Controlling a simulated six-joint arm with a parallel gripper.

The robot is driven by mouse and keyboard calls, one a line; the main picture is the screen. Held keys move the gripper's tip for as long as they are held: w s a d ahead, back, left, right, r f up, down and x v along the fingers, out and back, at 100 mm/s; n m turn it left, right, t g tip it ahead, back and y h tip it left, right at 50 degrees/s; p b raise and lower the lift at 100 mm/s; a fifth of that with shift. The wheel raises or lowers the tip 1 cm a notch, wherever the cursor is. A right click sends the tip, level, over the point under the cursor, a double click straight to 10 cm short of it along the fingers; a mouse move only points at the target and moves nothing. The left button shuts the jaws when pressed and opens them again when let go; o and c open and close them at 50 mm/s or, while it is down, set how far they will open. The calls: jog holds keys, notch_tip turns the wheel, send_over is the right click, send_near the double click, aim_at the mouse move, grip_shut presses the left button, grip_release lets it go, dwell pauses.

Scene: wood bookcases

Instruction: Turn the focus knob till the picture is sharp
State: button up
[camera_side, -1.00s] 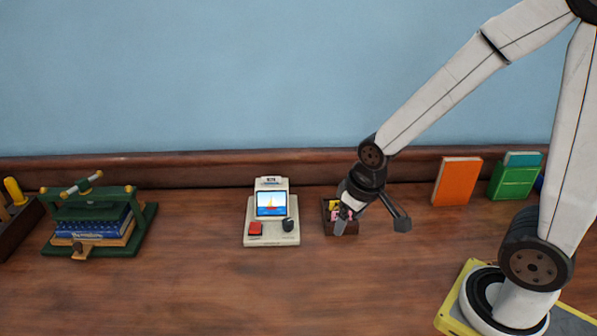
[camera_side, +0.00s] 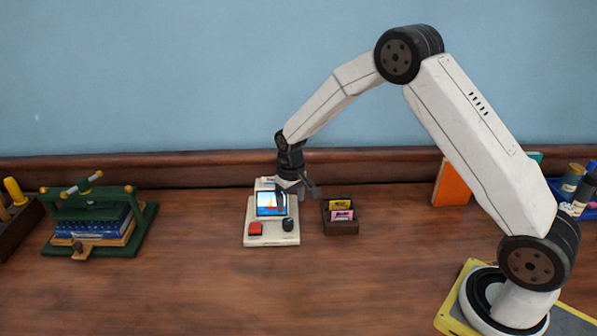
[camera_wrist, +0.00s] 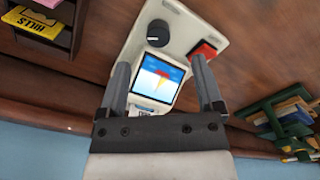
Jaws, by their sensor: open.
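A cream viewer (camera_side: 272,237) stands on the wooden desk, left of the middle in the side view. Its lit screen (camera_side: 271,204) shows a boat picture, partly covered by my gripper. The dark focus knob (camera_side: 288,225) sits at its front right and a red button (camera_side: 255,228) at its front left. In the wrist view the knob (camera_wrist: 159,33) is at the top, with a white mark, and the screen (camera_wrist: 157,78) lies between my fingers. My gripper (camera_side: 296,200) is open and empty, over the screen's right side behind the knob. It also shows in the wrist view (camera_wrist: 160,80).
A small dark box (camera_side: 341,227) with yellow and pink cards (camera_side: 341,210) stands just right of the viewer. A green book press (camera_side: 98,225) is at the left. An orange book (camera_side: 452,182) leans at the right. The desk front is clear.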

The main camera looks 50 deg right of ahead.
aim_at(288, 221)
jog(key=shift+w+d+f, duration=0.2)
jog(key=shift+w+f, duration=0.25)
jog(key=shift+f, duration=0.05)
jog(key=shift+w+d+f, duration=0.15)
jog(key=shift+w+f, duration=0.3)
jog(key=shift+f, duration=3.9)
grip_shut()
